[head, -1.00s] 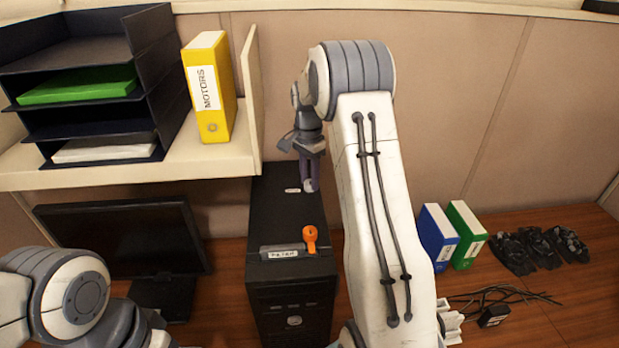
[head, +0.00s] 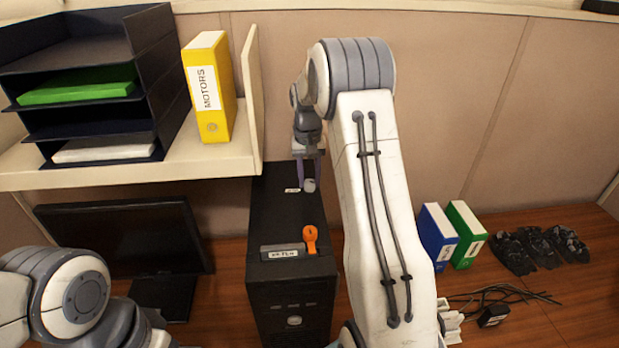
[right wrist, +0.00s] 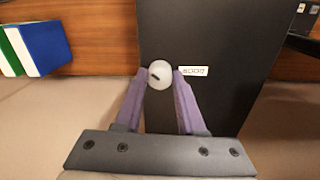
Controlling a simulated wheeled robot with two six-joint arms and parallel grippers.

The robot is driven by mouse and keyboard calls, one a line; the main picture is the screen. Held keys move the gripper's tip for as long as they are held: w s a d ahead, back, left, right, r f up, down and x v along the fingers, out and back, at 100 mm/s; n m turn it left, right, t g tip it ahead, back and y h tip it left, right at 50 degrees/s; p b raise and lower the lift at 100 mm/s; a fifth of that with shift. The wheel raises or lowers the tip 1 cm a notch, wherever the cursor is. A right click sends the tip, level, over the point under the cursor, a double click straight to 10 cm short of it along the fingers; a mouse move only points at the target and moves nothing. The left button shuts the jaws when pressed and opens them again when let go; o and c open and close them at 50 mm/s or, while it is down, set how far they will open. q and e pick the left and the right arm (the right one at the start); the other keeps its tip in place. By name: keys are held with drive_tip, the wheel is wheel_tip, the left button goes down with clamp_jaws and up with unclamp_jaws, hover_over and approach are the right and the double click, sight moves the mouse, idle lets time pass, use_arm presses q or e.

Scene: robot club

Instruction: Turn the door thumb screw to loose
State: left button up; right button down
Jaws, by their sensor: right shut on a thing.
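The door thumb screw (head: 309,185) is a small pale grey knob on top of the black computer tower (head: 290,220), near its back end. In the right wrist view the knob (right wrist: 160,75) has a short dark mark on its face, and a white "DOOR" label (right wrist: 193,71) lies beside it. My right gripper (head: 307,181) reaches down over the tower. Its two purple fingers are shut on the knob, one on each side, as the right wrist view (right wrist: 161,80) also shows. My left arm is at the lower left; its gripper is out of view.
An orange lever (head: 311,239) stands by a label plate on the tower's front top. A cream shelf (head: 215,160) with a yellow binder (head: 210,88) is close on the left. A monitor (head: 125,240) stands below it. Blue (head: 437,237) and green (head: 468,236) binders are to the right.

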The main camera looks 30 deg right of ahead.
drive_tip(key=n, duration=0.3)
drive_tip(key=shift+n, duration=0.4)
drive_tip(key=shift+d+n, duration=0.1)
drive_tip(key=shift+n, duration=1.8)
drive_tip(key=c, duration=0.5)
unclamp_jaws()
